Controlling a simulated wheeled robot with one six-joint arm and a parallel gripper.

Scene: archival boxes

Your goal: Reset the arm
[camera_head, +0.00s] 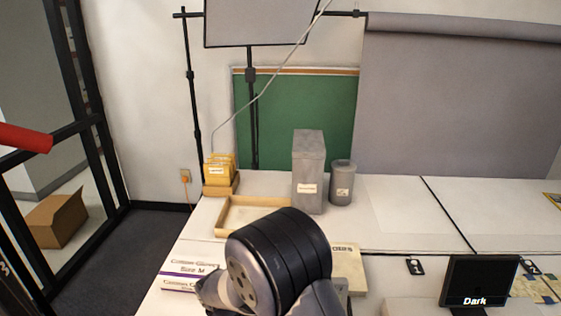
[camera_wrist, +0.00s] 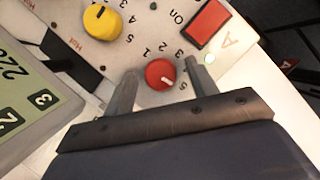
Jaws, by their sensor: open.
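My arm shows in the head view as a black and grey joint at the bottom middle, in front of the table; my gripper's fingers are hidden there. In the wrist view my gripper (camera_wrist: 163,80) is open, with its two grey fingers apart. A red round knob (camera_wrist: 160,74) with a white mark appears between the fingertips, on a light panel. I cannot tell whether the fingers touch it. A yellow knob (camera_wrist: 102,22) is up and left of it, and a red square switch (camera_wrist: 207,22) is up and right.
A green display (camera_wrist: 30,100) is left in the wrist view. On the white table (camera_head: 400,215) stand a tall grey box (camera_head: 308,170), a grey canister (camera_head: 342,182), a shallow tray (camera_head: 228,222), yellow folders (camera_head: 220,172), glove boxes (camera_head: 192,270) and a dark screen (camera_head: 480,280).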

